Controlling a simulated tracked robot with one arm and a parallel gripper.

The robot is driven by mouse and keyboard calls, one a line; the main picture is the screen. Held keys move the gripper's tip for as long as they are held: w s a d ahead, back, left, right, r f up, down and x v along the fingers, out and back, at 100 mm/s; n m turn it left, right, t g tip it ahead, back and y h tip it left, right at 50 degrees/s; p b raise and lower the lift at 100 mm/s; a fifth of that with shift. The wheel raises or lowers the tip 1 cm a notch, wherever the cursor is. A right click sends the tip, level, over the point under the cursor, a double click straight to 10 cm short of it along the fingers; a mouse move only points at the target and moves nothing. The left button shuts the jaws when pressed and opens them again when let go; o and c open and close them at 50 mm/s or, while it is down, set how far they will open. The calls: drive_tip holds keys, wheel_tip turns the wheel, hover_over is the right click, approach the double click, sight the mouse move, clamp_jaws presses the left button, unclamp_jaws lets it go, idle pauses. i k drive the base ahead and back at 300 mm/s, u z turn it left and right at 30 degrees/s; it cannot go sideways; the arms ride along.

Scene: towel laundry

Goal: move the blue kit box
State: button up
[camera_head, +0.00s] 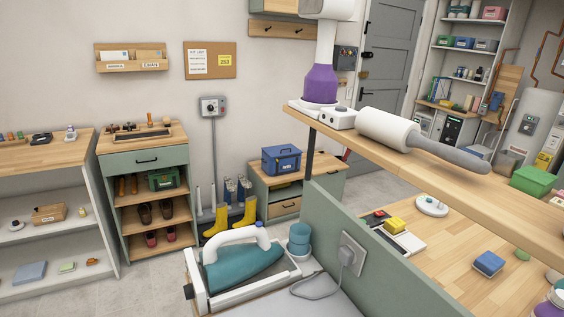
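A blue box (281,158) with a dark handle on its lid, which looks like the kit box, sits closed and upright on a low wooden-topped cabinet (330,169) near the back wall. It is left of the picture's centre and fully visible. Nothing touches it from above. A smaller blue block (489,263) lies on the wooden worktop at the lower right. My gripper does not show in this view, so its distance to the box cannot be told.
A green partition (380,270) with a raised wooden shelf (480,190) runs across the right foreground. A teal iron-like appliance (243,264) sits in a white tray at the front. Yellow boots (246,213) stand left of the cabinet. Grey floor (150,275) shows at the left.

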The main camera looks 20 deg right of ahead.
sight(288, 164)
drive_tip(key=u, duration=1.1)
drive_tip(key=i, duration=3.65)
drive_tip(key=z, duration=2.5)
